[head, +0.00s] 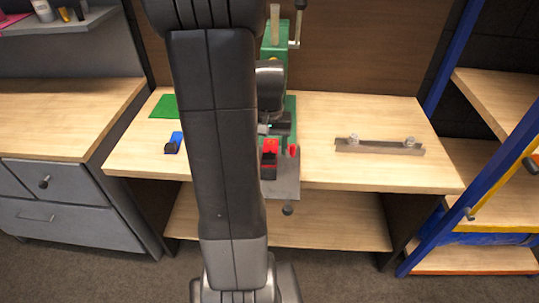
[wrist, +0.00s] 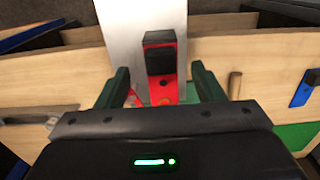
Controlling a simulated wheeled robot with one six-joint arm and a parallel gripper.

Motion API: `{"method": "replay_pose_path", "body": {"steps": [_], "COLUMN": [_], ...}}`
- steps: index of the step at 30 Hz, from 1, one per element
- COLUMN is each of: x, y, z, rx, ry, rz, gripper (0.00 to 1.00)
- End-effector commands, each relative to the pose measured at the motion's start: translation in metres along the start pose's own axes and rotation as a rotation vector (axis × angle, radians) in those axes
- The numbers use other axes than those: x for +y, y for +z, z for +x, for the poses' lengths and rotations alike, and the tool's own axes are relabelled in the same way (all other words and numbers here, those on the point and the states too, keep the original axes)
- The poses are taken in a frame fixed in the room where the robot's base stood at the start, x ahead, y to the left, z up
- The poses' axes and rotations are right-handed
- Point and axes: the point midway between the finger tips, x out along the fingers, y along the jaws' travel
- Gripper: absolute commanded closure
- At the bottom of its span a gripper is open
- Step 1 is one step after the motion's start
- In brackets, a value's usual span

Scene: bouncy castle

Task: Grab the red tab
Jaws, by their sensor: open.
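The red tab (head: 269,147) has a black block on its end and lies on the grey plate at the front of the green machine. In the wrist view the red tab (wrist: 168,88) is centred between my fingers, its black end pointing up the picture. My gripper (wrist: 162,84) is open, with one dark finger on each side of the tab and a gap at both sides. In the head view my gripper (head: 276,129) is just behind the tab, partly hidden by my arm. I cannot tell its height above the plate.
The green machine (head: 274,45) stands on the wooden table (head: 320,110). A small red peg (head: 293,150) is right of the tab. A metal bar (head: 378,147) with two knobs lies right. A blue-and-black piece (head: 174,143) and green sheet (head: 164,106) lie left.

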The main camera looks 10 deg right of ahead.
Motion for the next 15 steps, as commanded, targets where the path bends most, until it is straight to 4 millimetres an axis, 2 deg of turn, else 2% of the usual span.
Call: {"method": "replay_pose_path", "body": {"steps": [6, 15], "x": [-0.001, -0.001], "y": [-0.002, -0.002], "z": [0.030, 0.038], "rx": [-0.004, -0.001], "ry": [0.000, 0.000], "rz": [0.000, 0.000], "gripper": [0.38, 0.38]}}
